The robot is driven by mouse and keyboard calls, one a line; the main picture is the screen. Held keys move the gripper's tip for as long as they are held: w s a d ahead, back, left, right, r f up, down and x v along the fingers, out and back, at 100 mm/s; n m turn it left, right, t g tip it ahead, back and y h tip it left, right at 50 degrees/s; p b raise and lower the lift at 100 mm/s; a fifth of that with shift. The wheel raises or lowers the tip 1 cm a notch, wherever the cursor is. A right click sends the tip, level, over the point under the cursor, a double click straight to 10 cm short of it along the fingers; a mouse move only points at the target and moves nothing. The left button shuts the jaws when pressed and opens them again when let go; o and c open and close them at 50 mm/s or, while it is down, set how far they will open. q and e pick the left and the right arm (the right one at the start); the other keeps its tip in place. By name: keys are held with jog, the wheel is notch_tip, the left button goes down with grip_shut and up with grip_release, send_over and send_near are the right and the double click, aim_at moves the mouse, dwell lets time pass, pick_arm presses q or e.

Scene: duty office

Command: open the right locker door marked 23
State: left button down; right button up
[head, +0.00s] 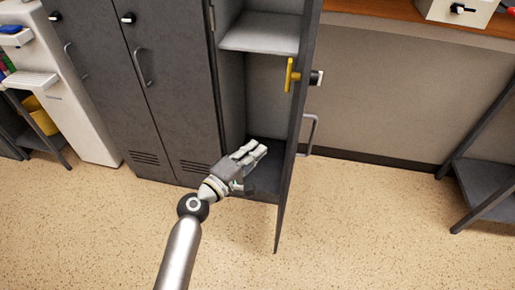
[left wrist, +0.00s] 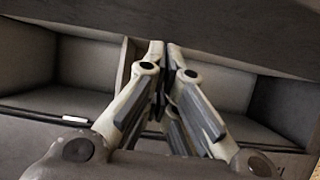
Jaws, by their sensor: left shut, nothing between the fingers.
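The right locker door (head: 299,110) stands wide open, swung out towards me and seen almost edge-on. Its handle (head: 309,136) and black lock knob (head: 316,78) are on its right face, and a yellow latch (head: 291,74) is on its inner side. No number 23 is readable. The open locker's grey interior shows a shelf (head: 262,36). My left gripper (head: 258,151) is shut and empty, in front of the opening and left of the door. In the left wrist view its fingertips (left wrist: 168,52) are close together below a dark panel; contact is unclear. My right gripper is out of view.
Two shut locker doors (head: 168,80) stand left of the opening. A white cabinet (head: 75,100) is farther left. A dark rack (head: 485,185) stands at the right, and a wooden top (head: 400,25) runs along the back. The speckled floor (head: 350,220) right of the door is clear.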

pick_arm(q)
jog(key=s+a, duration=0.1)
jog(key=s, duration=0.7)
jog(key=shift+a+b, duration=0.3)
jog(key=shift+b, duration=0.15)
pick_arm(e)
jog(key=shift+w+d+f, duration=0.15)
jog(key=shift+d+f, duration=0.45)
